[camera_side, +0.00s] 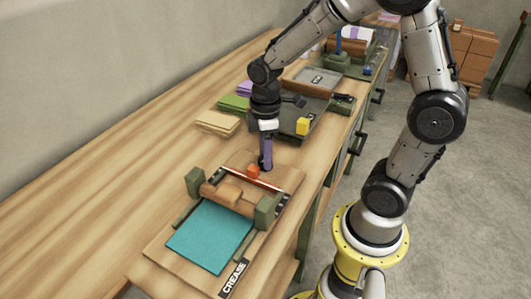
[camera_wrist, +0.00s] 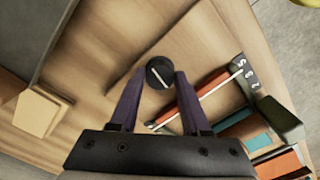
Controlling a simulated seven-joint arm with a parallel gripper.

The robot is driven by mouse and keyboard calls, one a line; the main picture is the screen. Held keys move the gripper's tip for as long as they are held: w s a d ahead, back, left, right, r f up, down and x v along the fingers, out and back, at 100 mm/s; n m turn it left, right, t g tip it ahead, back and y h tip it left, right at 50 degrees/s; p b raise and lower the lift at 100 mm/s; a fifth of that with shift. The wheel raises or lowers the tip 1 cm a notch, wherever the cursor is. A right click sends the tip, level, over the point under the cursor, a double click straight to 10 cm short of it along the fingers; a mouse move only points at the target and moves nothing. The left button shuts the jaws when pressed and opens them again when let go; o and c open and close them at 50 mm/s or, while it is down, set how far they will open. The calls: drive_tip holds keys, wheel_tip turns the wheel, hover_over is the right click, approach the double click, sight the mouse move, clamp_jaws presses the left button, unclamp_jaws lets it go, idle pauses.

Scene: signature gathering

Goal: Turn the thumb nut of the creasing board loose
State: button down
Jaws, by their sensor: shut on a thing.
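The creasing board (camera_side: 155,250) lies on the bench with a teal sheet (camera_side: 212,236) on it, and a wooden roller (camera_side: 230,194) spans it between two green end blocks. Its thumb nut (camera_wrist: 160,72) is a round black knob with a white line across its top, seen in the wrist view. My gripper (camera_side: 265,164) points down at the board's far end; its purple fingers (camera_wrist: 160,76) are shut on the nut, one on each side. In the side view the fingers largely hide the nut.
Green pads (camera_side: 234,103) and a tan paper stack (camera_side: 217,122) lie beyond the board. The left of the bench (camera_side: 90,210) is clear.

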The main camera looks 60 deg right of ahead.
drive_tip(key=shift+r+n, duration=0.1)
drive_tip(key=shift+n, duration=0.7)
drive_tip(key=shift+c, duration=1.8)
unclamp_jaws()
wheel_tip(320, 180, up, 14)
